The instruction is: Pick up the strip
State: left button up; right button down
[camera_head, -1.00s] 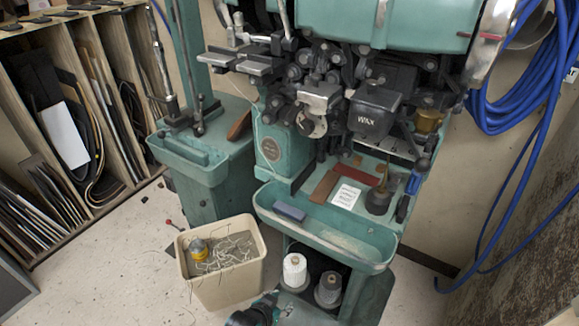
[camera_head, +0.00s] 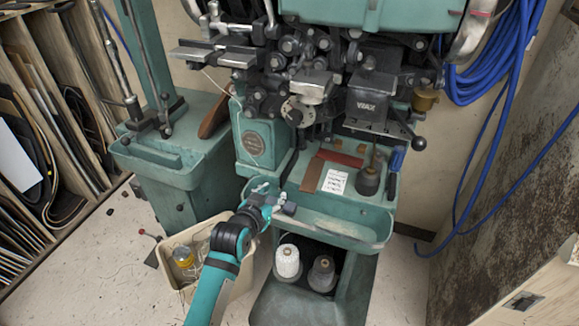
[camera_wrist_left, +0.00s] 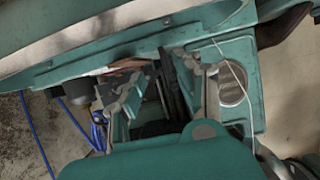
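A red strip (camera_head: 340,157) and a brown strip (camera_head: 312,174) lie on the machine's lower ledge, beside a white printed card (camera_head: 335,181). Which one is the task's strip, I cannot tell. My left gripper (camera_head: 272,200) is at the front left of the green tray (camera_head: 340,230), short of both strips. In the left wrist view its fingers (camera_wrist_left: 165,95) stand apart, with no strip seen between them. A dark blue-grey block (camera_head: 290,208) shows just beyond the fingertips; contact is unclear. My right gripper is not in view.
A dark pot (camera_head: 368,182) stands right of the card. Machine parts and the wax box (camera_head: 367,105) overhang the ledge. A cream bin (camera_head: 178,240) and thread spools (camera_head: 288,262) are below. Blue hoses (camera_head: 500,90) hang at right.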

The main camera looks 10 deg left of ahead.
aim_at(281, 183)
pick_arm(q)
jog(key=x, duration=0.7)
jog(key=shift+w+a+r, duration=0.2)
jog(key=shift+w, duration=0.05)
jog(key=shift+w+f, duration=0.1)
jog(key=shift+w, duration=0.1)
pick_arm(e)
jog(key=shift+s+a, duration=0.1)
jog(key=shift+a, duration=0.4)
pick_arm(q)
jog(key=shift+c, duration=0.3)
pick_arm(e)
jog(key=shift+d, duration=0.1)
pick_arm(q)
grip_shut()
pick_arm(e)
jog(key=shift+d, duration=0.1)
